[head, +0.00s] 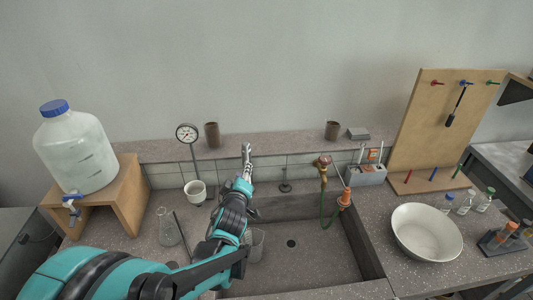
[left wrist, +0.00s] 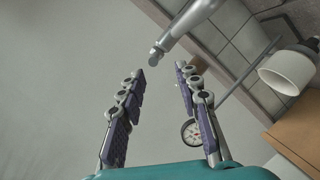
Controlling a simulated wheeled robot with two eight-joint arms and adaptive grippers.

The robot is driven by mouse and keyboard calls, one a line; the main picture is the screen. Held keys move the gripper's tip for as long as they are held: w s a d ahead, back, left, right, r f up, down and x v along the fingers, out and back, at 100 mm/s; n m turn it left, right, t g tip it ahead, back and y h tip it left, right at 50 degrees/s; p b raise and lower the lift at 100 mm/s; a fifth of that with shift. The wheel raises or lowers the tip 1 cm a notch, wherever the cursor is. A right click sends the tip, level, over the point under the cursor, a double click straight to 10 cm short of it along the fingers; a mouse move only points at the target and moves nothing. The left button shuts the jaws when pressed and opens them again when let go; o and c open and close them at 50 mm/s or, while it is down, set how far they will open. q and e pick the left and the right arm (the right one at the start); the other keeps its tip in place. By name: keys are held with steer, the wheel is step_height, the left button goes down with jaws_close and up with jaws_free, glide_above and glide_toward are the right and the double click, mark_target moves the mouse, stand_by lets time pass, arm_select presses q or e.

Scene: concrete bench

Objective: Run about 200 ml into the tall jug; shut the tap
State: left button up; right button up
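My left gripper (head: 243,182) reaches over the back edge of the sink toward a silver tap (head: 247,153). In the left wrist view the fingers of this gripper (left wrist: 161,73) are apart with nothing between them. The silver tap (left wrist: 188,28) shows just beyond the fingertips, its rounded end near the gap; I cannot tell whether they touch. A clear jug (head: 258,246) stands upright in the sink, partly hidden by my left arm. Its water level cannot be made out. My right gripper is not in view.
The stone sink (head: 320,262) has a dark drain and free floor right of the jug. A red-handled tap (head: 323,163) with a green hose stands behind it. A glass flask (head: 168,230) is left of my arm, a white bowl (head: 427,232) right, a large bottle (head: 77,150) far left.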

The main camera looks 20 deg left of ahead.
mark_target(247, 157)
arm_select(q)
steer(key=shift+n, duration=0.3)
steer(key=x, duration=0.2)
steer(key=b+x, duration=0.1)
steer(key=x, duration=0.2)
steer(key=b+x, duration=0.1)
steer(key=x, duration=0.1)
steer(key=shift+w+r, duration=0.2)
steer(key=shift+w, duration=0.3)
steer(key=shift+w+a, duration=0.2)
steer(key=shift+w, duration=0.3)
jaws_close()
